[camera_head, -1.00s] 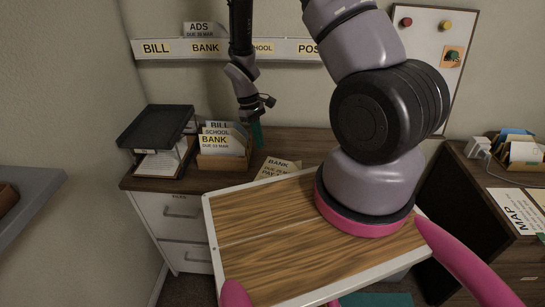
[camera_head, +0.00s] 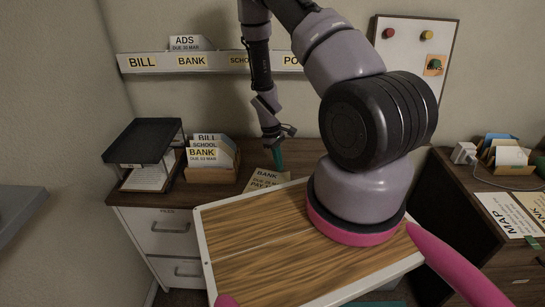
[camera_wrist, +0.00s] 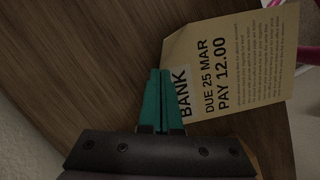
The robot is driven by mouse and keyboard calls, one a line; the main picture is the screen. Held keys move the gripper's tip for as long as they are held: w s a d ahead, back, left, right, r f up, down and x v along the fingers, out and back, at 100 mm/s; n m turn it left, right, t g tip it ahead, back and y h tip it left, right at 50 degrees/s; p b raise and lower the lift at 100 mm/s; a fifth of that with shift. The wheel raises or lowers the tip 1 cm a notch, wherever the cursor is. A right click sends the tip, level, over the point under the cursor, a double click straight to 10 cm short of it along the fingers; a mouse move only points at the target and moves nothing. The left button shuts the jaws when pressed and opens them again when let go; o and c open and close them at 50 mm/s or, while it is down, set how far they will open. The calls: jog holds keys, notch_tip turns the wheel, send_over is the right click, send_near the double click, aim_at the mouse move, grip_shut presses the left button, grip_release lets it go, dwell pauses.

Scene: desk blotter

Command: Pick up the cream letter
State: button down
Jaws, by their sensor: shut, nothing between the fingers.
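The cream letter (camera_head: 262,181) lies on the desk, printed BANK, DUE 25 MAR, PAY 12.00. In the wrist view the cream letter (camera_wrist: 245,75) fills the upper right, with its text turned sideways and one corner bent or folded. My gripper (camera_head: 280,167) has teal fingers and points down by the letter's far right side in the head view. In the wrist view the fingertips of my gripper (camera_wrist: 160,72) are together and empty. They overlap the letter's edge beside the word BANK; whether they touch the paper I cannot tell.
A wooden box (camera_head: 212,174) of divider cards and a black tray stand (camera_head: 145,140) are left of the letter. A labelled wall rail (camera_head: 215,62) runs behind. My wood-topped body hides the desk's front.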

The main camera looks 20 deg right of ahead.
jog(key=shift+s+d, duration=0.25)
jog(key=shift+s, duration=0.2)
jog(key=shift+s+d, duration=0.4)
jog(key=shift+s, duration=0.2)
jog(key=shift+s+d, duration=0.35)
jog(key=shift+s, duration=0.25)
